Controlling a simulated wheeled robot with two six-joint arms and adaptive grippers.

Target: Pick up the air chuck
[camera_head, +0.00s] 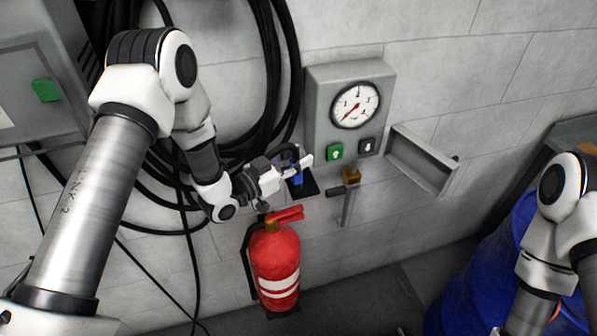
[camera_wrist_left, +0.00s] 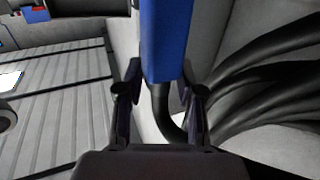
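The air chuck, which I take to be the blue piece with a black hose, shows by a dark square plate on the wall in the head view (camera_head: 298,180). In the left wrist view its blue body (camera_wrist_left: 166,40) comes down from the top, with a black hose bending below it. My left gripper (camera_head: 296,170) is at it, and in the left wrist view the blue lower end lies between its two fingers (camera_wrist_left: 162,90). The fingers are apart and very close to its sides; I cannot tell whether they press on it. My right gripper is outside the view.
A grey gauge box (camera_head: 317,105) with buttons is above right of the left gripper. An empty tray (camera_head: 422,165) and a bracket with a brass piece (camera_head: 351,174) are right of it. A red extinguisher (camera_head: 274,255) stands below. Black hoses (camera_head: 270,60) hang behind the left arm. A blue barrel (camera_head: 485,265) stands right.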

